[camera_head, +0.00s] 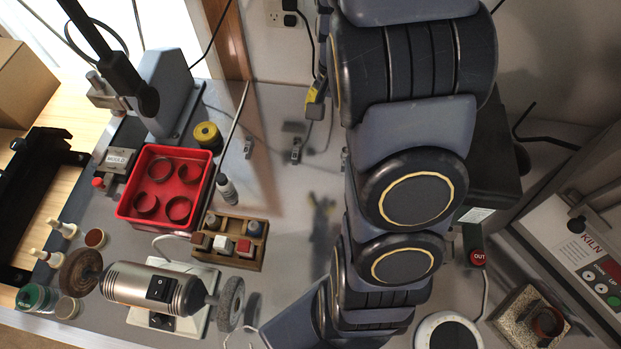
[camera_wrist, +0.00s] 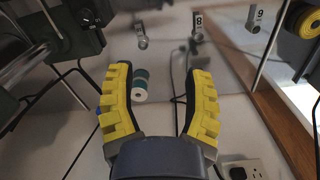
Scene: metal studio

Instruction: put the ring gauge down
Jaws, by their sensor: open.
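My gripper is open in the wrist view (camera_wrist: 160,100), its two yellow ribbed fingers wide apart with nothing held between them. In the head view, a yellow finger (camera_head: 315,100) shows near the back wall, and my arm hides the rest. A dark ring (camera_head: 547,320) sits on a speckled stone block (camera_head: 515,312) at the lower right, far from my gripper. Several dark red rings (camera_head: 159,170) lie in a red tray (camera_head: 150,218) at the left. I cannot tell which ring is the ring gauge.
A bench grinder (camera_head: 130,283), a wooden block holder (camera_head: 245,263) and a yellow spool (camera_head: 207,134) stand at the left. A kiln (camera_head: 590,255) is at the right. In the wrist view, a green cylinder (camera_wrist: 140,88) lies beyond the fingers, and a wall outlet (camera_wrist: 246,170) is below.

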